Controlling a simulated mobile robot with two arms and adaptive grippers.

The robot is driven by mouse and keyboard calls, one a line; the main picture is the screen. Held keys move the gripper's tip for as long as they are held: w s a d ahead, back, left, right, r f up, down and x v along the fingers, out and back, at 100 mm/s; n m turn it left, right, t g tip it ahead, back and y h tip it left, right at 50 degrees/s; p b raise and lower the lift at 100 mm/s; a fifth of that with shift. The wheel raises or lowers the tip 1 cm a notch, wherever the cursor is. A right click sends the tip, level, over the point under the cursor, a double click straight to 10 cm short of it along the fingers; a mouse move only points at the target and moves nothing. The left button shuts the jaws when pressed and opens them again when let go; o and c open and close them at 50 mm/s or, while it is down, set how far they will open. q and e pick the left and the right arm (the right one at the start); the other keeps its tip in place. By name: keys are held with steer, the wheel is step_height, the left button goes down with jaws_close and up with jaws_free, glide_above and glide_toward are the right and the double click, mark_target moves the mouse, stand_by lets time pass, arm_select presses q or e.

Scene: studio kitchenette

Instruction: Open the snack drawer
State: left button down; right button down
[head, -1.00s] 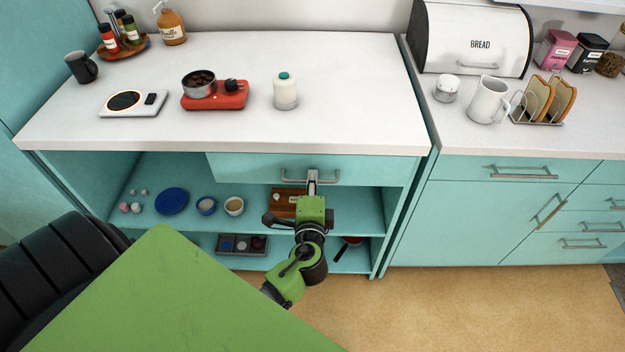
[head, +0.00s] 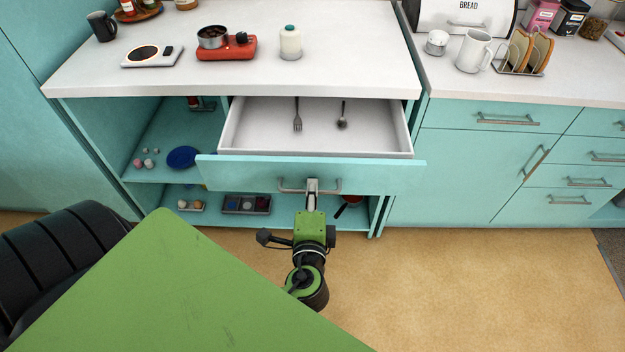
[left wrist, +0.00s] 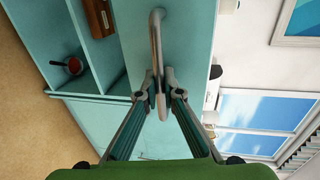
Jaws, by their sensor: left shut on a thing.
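The snack drawer (head: 225,168) is pulled out from under the left counter, with a teal front and a pale inside. A fork (head: 297,118) and a spoon (head: 342,118) lie in it. My left gripper (head: 312,188) is at the middle of the drawer front, shut on the bar handle (head: 288,190). In the left wrist view, both fingers of the left gripper (left wrist: 160,95) close around the handle (left wrist: 155,40). My right gripper is not in view.
On the counter stand a scale (head: 152,56), a red burner (head: 226,50) with a pot, and a white bottle (head: 290,43). Open shelves below hold a blue plate (head: 184,157) and a grey tray (head: 245,204). The floor (head: 450,280) in front is clear.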

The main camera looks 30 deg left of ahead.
arm_select(q)
steer(key=v, duration=0.4)
steer(key=shift+f+b, duration=0.35)
steer(key=shift+f, duration=0.1)
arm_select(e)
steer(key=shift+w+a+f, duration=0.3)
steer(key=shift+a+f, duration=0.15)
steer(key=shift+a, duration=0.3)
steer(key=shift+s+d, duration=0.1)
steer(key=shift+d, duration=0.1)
arm_select(q)
steer(key=c, duration=2.5)
jaws_free()
steer(key=shift+d, duration=0.1)
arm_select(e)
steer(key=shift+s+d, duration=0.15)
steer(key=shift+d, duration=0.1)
